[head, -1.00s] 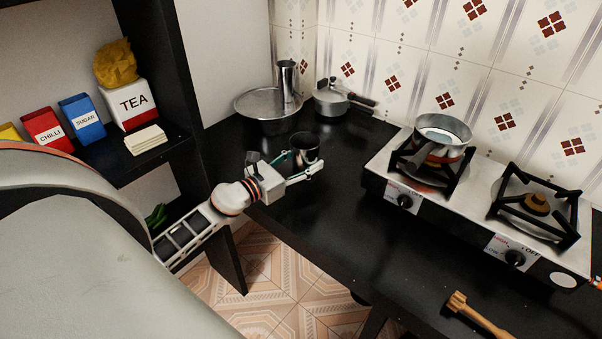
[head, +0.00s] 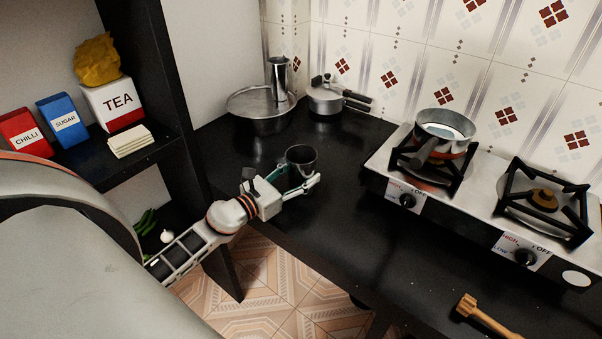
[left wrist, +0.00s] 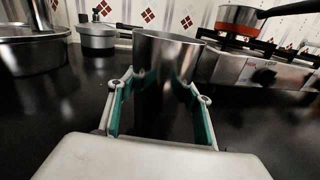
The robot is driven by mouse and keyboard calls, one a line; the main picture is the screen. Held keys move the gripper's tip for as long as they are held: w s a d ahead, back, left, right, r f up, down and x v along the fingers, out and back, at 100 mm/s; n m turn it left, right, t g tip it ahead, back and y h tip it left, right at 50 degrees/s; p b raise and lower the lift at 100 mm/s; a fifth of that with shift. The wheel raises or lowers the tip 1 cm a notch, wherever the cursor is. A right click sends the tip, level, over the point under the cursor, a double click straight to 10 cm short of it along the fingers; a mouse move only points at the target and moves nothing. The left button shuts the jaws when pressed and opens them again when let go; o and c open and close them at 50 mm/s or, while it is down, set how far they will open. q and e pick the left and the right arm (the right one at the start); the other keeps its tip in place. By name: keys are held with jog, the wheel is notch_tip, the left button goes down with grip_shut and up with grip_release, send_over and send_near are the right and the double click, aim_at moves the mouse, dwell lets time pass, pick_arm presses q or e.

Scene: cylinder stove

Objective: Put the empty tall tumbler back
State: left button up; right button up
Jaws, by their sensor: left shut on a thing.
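A shiny metal tumbler (head: 301,156) stands upright between the fingers of my left gripper (head: 298,182), over the left part of the black counter. The gripper is shut on it. The tumbler (left wrist: 165,75) is also in the left wrist view, with the green finger pads (left wrist: 160,95) on both sides. Its lower part is hidden, and I cannot tell whether it touches the counter. My right gripper is not in view.
A small lidded pan (head: 325,97) stands by the back wall. The stove (head: 385,165) at right carries a saucepan (head: 444,128). A wooden tool (head: 485,315) lies near the front. A dark shelf unit (head: 165,80) rises at left. The middle counter (head: 350,225) is clear.

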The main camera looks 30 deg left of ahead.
pick_arm(q)
jog(key=o, duration=1.2)
jog(key=shift+r, duration=0.15)
jog(key=shift+s, duration=0.3)
jog(key=b+v, duration=0.3)
jog(key=v, duration=0.7)
jog(key=shift+s+a, duration=0.2)
jog(key=shift+s, duration=0.45)
jog(key=shift+s+a, duration=0.1)
